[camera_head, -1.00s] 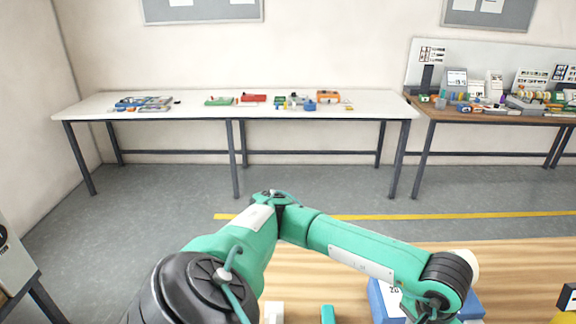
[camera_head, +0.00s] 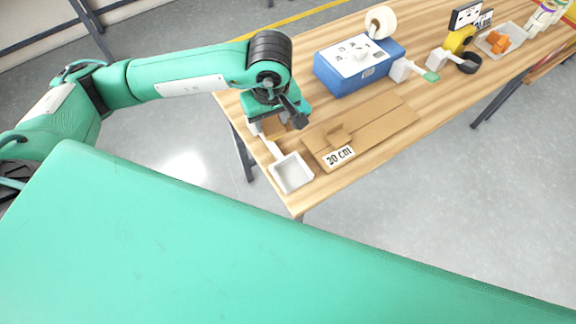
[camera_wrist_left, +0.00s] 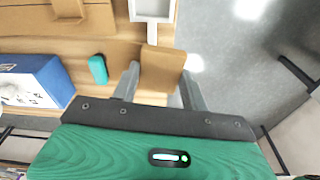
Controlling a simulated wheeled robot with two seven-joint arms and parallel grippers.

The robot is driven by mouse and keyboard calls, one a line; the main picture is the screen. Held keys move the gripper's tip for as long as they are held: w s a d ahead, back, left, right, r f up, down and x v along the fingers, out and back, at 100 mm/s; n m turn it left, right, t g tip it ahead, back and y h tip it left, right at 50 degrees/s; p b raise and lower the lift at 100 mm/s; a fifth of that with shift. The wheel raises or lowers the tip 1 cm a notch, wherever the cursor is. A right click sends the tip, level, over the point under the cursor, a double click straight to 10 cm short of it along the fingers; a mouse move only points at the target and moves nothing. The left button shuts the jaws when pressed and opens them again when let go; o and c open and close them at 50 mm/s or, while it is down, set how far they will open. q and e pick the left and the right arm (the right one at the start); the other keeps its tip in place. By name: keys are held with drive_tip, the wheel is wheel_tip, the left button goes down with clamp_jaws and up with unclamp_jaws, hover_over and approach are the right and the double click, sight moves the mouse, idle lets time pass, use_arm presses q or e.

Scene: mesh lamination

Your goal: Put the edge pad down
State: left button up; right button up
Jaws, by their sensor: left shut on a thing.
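My left gripper (camera_head: 280,118) is over the left end of the wooden table, seen from behind its wrist. It is shut on a tan edge pad (camera_head: 275,128). In the left wrist view the edge pad (camera_wrist_left: 160,70) sits between the two fingers of the gripper (camera_wrist_left: 160,88), and its far end lies close to a white tray. Whether the pad touches the table cannot be told. My right gripper is not in view.
The white tray (camera_head: 292,188) stands at the table's near corner. Beside it lies a cardboard fixture (camera_head: 375,125) marked 20 cm. A blue box (camera_head: 345,83) stands behind. A small teal block (camera_wrist_left: 98,70) lies left of the fingers in the wrist view.

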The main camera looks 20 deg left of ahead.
use_arm(q)
drive_tip(key=n, duration=0.1)
drive_tip(key=d+n, duration=0.1)
drive_tip(key=n, duration=0.1)
drive_tip(key=shift+d+r+n, duration=0.2)
drive_tip(key=shift+r+n, duration=0.05)
drive_tip(key=shift+n, duration=0.05)
drive_tip(key=n, duration=0.2)
drive_tip(key=d+n, duration=0.1)
drive_tip(key=shift+s+r+n+g, duration=0.2)
drive_tip(key=shift+r+n+g, duration=0.1)
drive_tip(key=shift+g, duration=0.1)
drive_tip(key=d+n, duration=0.2)
drive_tip(key=n, duration=0.3)
drive_tip(key=n+g+p, duration=0.1)
drive_tip(key=n, duration=0.6)
hover_over(291, 175)
drive_tip(key=f, duration=1.2)
drive_tip(key=shift+w+d+f, duration=0.15)
drive_tip(key=shift+d+f, duration=0.05)
drive_tip(key=shift+f, duration=0.05)
wheel_tip(291, 175, down, 5)
drive_tip(key=shift+f+p, duration=0.15)
drive_tip(key=shift+p, duration=0.4)
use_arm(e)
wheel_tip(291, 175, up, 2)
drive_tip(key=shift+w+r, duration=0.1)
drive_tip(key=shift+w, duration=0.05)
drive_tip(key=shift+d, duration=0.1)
